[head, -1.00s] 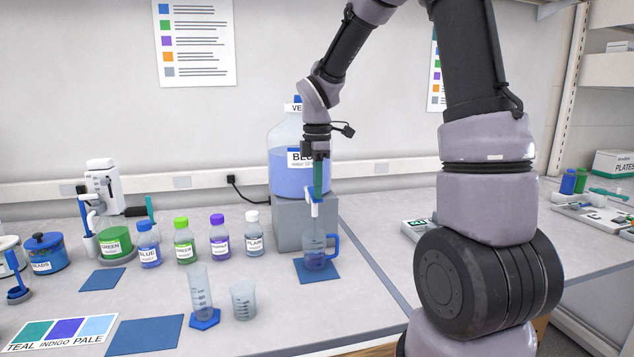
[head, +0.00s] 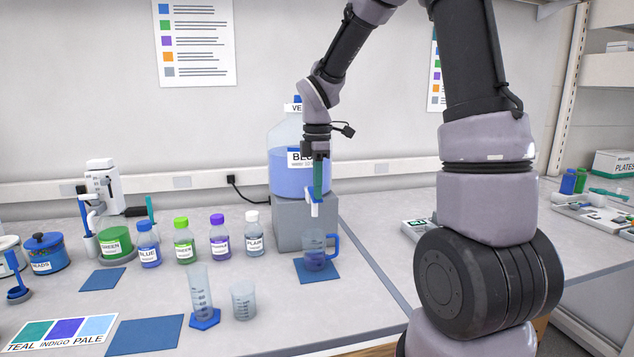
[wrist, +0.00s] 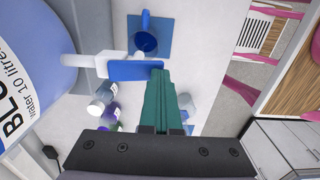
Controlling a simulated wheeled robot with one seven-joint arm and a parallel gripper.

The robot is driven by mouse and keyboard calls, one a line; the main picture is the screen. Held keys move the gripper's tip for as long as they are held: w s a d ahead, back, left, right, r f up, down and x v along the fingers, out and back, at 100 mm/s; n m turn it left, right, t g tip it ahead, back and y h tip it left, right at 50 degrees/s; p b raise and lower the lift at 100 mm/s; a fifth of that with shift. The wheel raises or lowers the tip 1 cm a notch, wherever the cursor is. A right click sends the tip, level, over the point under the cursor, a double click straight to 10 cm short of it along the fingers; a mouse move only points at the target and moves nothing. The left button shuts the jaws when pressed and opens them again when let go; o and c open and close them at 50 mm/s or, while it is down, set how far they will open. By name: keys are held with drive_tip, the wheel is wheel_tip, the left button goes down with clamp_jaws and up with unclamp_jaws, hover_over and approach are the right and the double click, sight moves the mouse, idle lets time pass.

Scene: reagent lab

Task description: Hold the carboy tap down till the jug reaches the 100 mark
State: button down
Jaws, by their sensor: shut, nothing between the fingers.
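The carboy (head: 284,170) of blue liquid stands on a grey block, its label partly hidden by my arm. Its tap has a white spout (head: 314,209) and a blue lever, which also shows in the wrist view (wrist: 135,71). My gripper (head: 318,192) is shut and empty, pointing down with its green fingertips (wrist: 157,85) at the lever's end; contact looks likely but is hard to confirm. The jug (head: 314,250), clear with a blue handle, stands under the spout on a blue mat (head: 318,275). It holds some blue liquid; its marks are too small to read.
Bottles with blue (head: 148,245), green (head: 184,240), purple (head: 219,236) and white (head: 254,233) caps stand left of the carboy. A measuring cylinder (head: 200,292) and a small beaker (head: 243,300) stand in front. The bench right of the jug is clear.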

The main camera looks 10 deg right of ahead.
idle(0.4)
drive_tip(key=shift+r, duration=0.9)
